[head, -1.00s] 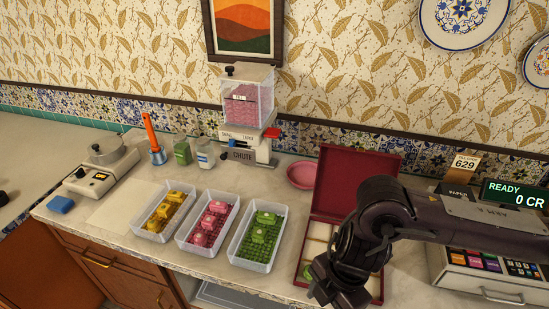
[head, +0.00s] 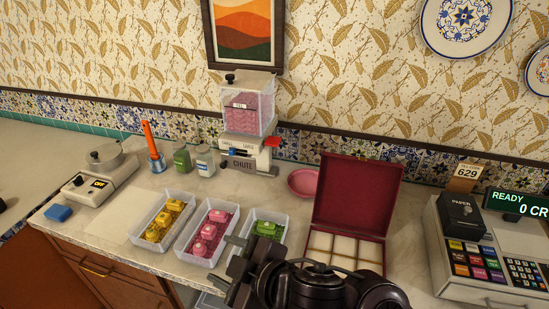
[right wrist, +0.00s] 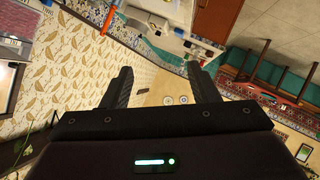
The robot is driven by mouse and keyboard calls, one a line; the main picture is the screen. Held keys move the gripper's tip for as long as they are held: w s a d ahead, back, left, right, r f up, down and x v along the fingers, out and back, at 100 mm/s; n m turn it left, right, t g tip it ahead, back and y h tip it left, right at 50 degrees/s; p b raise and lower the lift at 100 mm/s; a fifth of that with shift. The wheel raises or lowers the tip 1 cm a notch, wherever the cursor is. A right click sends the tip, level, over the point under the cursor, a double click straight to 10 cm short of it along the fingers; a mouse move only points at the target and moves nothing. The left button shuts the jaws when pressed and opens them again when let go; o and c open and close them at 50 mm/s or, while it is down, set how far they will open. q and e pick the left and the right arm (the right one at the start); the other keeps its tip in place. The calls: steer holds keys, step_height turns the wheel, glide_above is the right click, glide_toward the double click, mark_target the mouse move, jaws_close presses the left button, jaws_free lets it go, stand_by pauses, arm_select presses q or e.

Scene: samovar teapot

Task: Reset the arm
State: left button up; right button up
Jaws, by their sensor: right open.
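My right gripper (head: 238,268) is at the bottom middle of the head view, in front of the green tray and left of the red box. It is open. In the right wrist view its two black fingers (right wrist: 163,88) stand wide apart with nothing between them. My arm hides part of the tray of green packets (head: 262,217) and the front of the open dark-red box (head: 357,196). The box shows cream compartments (head: 343,250). My left gripper is not in view.
White trays of yellow (head: 148,247) and pink (head: 187,252) packets stand on the counter. Behind are a dispenser (head: 247,105), two jars (head: 182,158) and a pink dish (head: 303,182). A card register (head: 487,255) stands at right. Counter between box and register is clear.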

steer(key=d+f+m+h, duration=0.4)
steer(key=d+f+m, duration=0.15)
steer(key=d, duration=0.45)
steer(key=d+f+m+h, duration=0.4)
steer(key=d+f+m, duration=0.15)
steer(key=d, duration=0.45)
steer(key=s+d+f+m+g+h, duration=0.2)
steer(key=s+d+f+m+g, duration=0.25)
steer(key=s+d, duration=0.35)
step_height(320, 180, down, 30)
steer(key=s+n+g+b, duration=0.1)
steer(key=s+d+f+g+b, duration=0.1)
steer(key=s+d+f, duration=0.2)
steer(key=s+f, duration=1.7)
steer(key=shift+f, duration=0.4)
